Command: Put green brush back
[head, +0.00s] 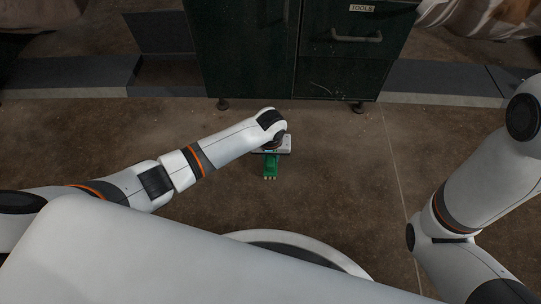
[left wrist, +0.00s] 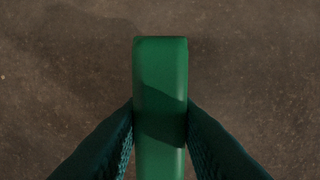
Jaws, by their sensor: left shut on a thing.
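The green brush (head: 271,168) shows in the head view just below my left gripper (head: 271,152), in front of the dark cabinet. Pale tips show at its lower end. In the left wrist view the green brush (left wrist: 160,80) stands upright in the picture between the two dark, textured fingers of my left gripper (left wrist: 160,125), which is shut on it. Brown floor lies behind it. Part of the brush is hidden by the gripper in the head view. My right arm shows at the right of the head view, but its gripper is out of the picture.
A dark green cabinet (head: 250,50) on short feet stands at the back, with a drawer labelled TOOLS and a handle (head: 357,37). Low grey ledges (head: 440,80) run on both sides of it. The brown floor (head: 340,160) in front is clear.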

